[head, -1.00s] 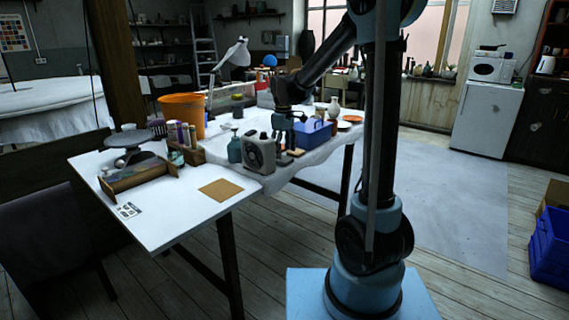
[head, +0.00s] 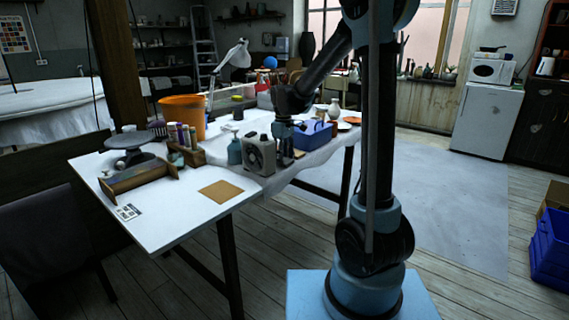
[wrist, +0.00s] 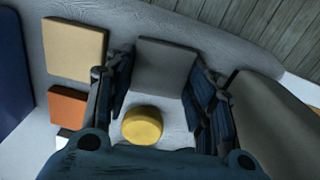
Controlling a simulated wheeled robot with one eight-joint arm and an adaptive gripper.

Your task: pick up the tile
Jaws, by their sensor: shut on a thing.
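A grey square tile (wrist: 166,66) lies on the pale cloth-like surface in the wrist view. My gripper (wrist: 163,70) has one finger at each side of it and is shut on it. In the head view my gripper (head: 286,158) is low at the table's front edge, right of the grey box; the grey tile cannot be made out there. A tan tile (wrist: 73,49) and an orange tile (wrist: 68,106) lie left of the fingers. A round yellow piece (wrist: 142,126) lies between the fingers, closer to the palm.
The grey box (head: 260,155) stands close on the gripper's left in the head view; a teal bottle (head: 234,151) is beyond it. A blue caddy (head: 313,134) stands close on the right. The white table (head: 170,215) has free room around a brown mat (head: 221,191).

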